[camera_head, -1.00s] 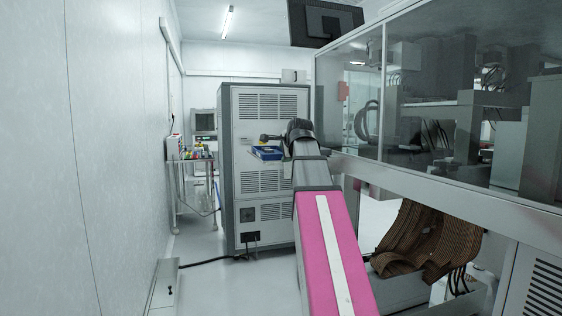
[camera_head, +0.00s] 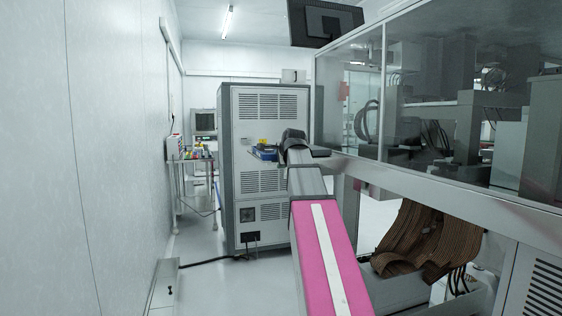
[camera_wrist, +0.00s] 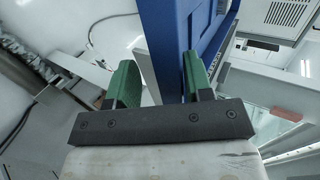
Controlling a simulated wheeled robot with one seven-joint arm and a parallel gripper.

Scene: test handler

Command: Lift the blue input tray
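The blue input tray (camera_head: 262,154) is a small blue shape in the head view, in front of the grey cabinet and left of the end of my arm. In the wrist view the blue tray (camera_wrist: 168,40) stretches from the top edge down between my fingers. My gripper (camera_wrist: 158,62) has two green fingers set well apart on either side of a blue wall. The right finger overlaps the blue. A pale gap shows beside the left finger near its base. I see no firm hold. The tray's underside and far end are hidden.
A tall grey vented cabinet (camera_head: 262,190) stands behind the tray. A glass-fronted machine (camera_head: 450,110) fills the right, with brown ribbon cables (camera_head: 425,240) below. A cart (camera_head: 190,160) with items stands at the back left. The floor at left centre is mostly clear, with a black cable.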

